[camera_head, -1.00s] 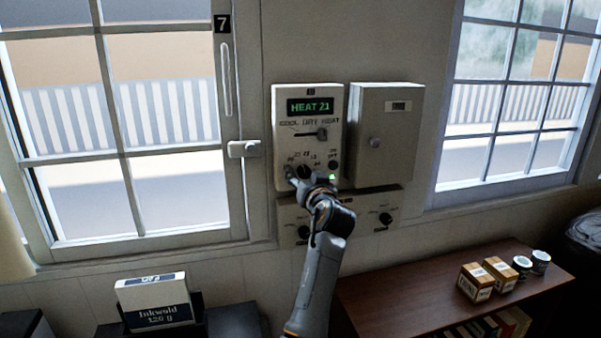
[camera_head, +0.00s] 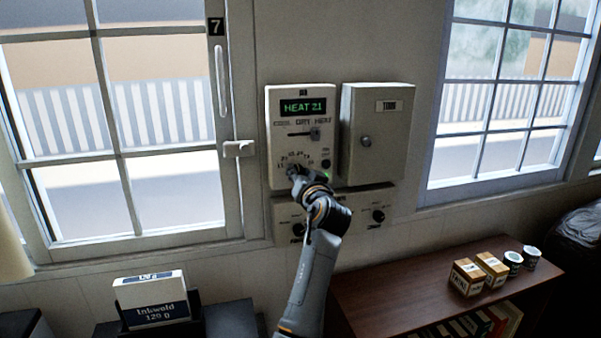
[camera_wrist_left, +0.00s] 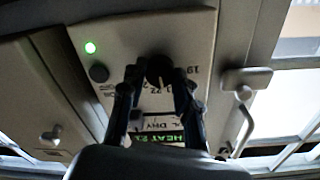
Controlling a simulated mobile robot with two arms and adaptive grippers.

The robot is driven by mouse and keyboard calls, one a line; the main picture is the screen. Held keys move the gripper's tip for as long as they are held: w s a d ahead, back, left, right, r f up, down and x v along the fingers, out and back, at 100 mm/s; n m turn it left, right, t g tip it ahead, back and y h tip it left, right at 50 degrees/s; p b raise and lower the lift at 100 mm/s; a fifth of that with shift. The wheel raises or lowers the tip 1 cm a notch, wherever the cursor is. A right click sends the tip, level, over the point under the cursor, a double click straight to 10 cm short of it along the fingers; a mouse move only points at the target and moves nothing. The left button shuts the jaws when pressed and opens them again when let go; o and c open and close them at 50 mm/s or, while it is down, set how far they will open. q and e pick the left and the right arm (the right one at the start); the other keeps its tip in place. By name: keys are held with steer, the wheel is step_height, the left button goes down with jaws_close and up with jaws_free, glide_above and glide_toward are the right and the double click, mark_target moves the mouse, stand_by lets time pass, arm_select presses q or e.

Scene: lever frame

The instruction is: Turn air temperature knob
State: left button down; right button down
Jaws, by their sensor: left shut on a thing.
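The white control panel (camera_head: 280,122) on the wall has a green display (camera_head: 303,106) reading HEAT 21. Its round black temperature knob (camera_wrist_left: 159,70) shows in the left wrist view, with numbers printed around it. My left gripper (camera_wrist_left: 156,78) is shut on the knob, with one dark finger on each side of it. In the head view, the left gripper (camera_head: 293,172) is at the dial on the lower panel and largely covers the knob. My right gripper is not in view.
A slider (camera_head: 315,133) sits above the dial, and a dark button (camera_wrist_left: 99,73) and a lit green lamp (camera_wrist_left: 90,47) sit beside it. A grey box (camera_head: 379,150) is mounted close on the right. A lower panel (camera_head: 345,208) has two dark knobs. A window latch (camera_head: 239,149) is at left.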

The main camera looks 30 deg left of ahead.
arm_select(q)
steer(key=shift+a+r+m+p, duration=0.15)
steer(key=shift+m+p, duration=0.55)
steer(key=shift+m, duration=1.1)
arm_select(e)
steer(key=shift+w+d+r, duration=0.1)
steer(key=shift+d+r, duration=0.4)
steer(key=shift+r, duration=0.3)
arm_select(q)
steer(key=c, duration=1.2)
jaws_free()
steer(key=shift+o, duration=1.1)
steer(key=shift+w+a+f, duration=0.1)
steer(key=shift+a+f, duration=0.1)
steer(key=v, duration=1.1)
steer(key=shift+s+d, duration=0.2)
steer(key=shift+s, duration=0.05)
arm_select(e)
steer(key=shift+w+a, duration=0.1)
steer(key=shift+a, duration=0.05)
